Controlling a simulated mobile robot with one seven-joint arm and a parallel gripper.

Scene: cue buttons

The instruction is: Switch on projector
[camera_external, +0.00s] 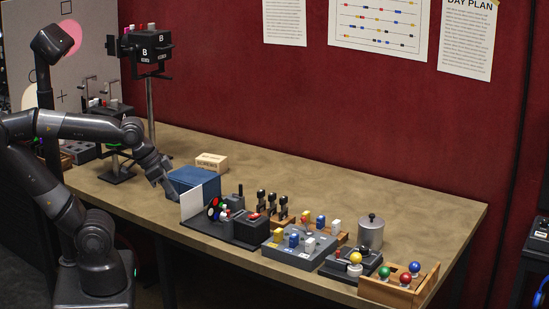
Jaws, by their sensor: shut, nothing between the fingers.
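My gripper (173,194) is at the left end of a blue box (196,181) on the table, pointing down. It is shut and empty; whether it touches the box cannot be told. No thing is clearly marked as a projector. A black box lettered B (152,45) stands on a tall post at the back left. A dark base with a white upright panel (192,202), coloured discs and a small dark lever stands in front of the blue box. A black box with a red top (252,229) is to its right.
To the right stand three black-knobbed levers (272,203), a grey board with blue, yellow and white switches (297,246), a metal canister (370,231), a yellow-ball joystick (355,259) and a wooden box with coloured balls (397,285). A wooden block (211,162) is behind the blue box.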

